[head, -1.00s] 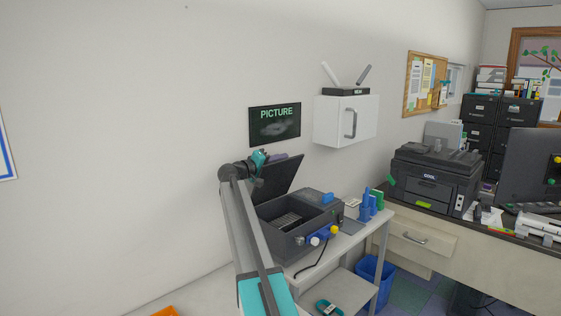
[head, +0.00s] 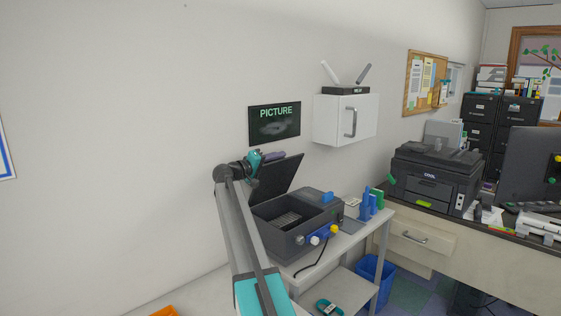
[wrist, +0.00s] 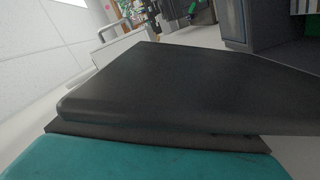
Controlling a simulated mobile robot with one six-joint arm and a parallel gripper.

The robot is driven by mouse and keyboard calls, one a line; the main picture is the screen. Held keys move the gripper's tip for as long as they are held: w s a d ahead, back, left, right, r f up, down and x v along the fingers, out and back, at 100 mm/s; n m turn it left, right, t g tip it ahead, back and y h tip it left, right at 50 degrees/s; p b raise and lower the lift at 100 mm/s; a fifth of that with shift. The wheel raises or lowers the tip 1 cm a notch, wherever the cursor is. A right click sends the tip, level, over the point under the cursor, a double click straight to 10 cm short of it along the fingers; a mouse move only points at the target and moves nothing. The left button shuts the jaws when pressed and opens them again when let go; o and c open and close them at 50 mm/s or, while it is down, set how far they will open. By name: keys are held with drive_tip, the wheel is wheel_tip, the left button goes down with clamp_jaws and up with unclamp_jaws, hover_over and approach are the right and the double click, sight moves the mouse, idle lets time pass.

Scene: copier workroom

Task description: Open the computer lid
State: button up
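The computer (head: 305,243) is a dark grey box with blue, white and yellow knobs on its front, on a small white table. Its lid (head: 280,178) is hinged up and leans at a steep slant, so the inside shows. My gripper (head: 274,155), teal with a dark grey end, is at the upper left edge of the raised lid. I cannot tell whether it touches the lid. In the wrist view, a teal part of my gripper and large dark surfaces fill the lower frame; its finger gap is not clear.
A white wall cabinet (head: 345,119) hangs above and right of the computer. A dark picture sign (head: 274,121) is on the wall behind. A blue pen holder (head: 367,210) stands right of the computer. A printer (head: 432,180) sits on the right desk (head: 450,239).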

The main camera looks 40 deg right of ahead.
drive_tip(key=a, duration=0.4)
drive_tip(key=a+b, duration=0.1)
drive_tip(key=a, duration=0.3)
drive_tip(key=s+a, duration=0.1)
drive_tip(key=a, duration=0.3)
drive_tip(key=shift+b, duration=0.4)
